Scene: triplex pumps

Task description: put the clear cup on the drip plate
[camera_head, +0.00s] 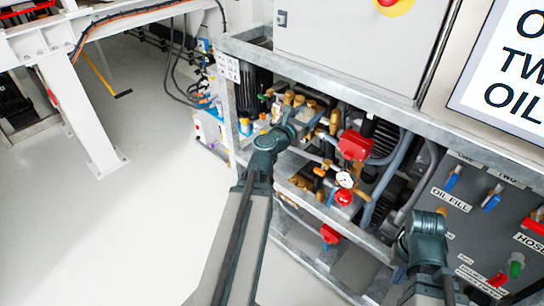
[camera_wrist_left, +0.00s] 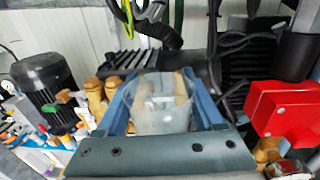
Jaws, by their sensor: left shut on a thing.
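The clear cup (camera_wrist_left: 160,112) is see-through and stands between the two blue fingers of my left gripper (camera_wrist_left: 160,82) in the left wrist view. The fingers are shut on it. In the head view my left arm reaches into the pump frame, and my left gripper (camera_head: 312,115) is small among the pipes; I cannot make out the cup there. My right arm is at the lower right of the head view, in front of the panel; its fingers cannot be made out. I cannot pick out the drip plate in either view.
A grey metal frame (camera_head: 330,87) surrounds the pumps, pipes and hoses. A red box (camera_wrist_left: 285,108) stands close on the right in the left wrist view, and a black motor (camera_wrist_left: 45,85) on the left. The labelled panel (camera_head: 462,225) is at right. Open floor (camera_head: 150,215) lies at left.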

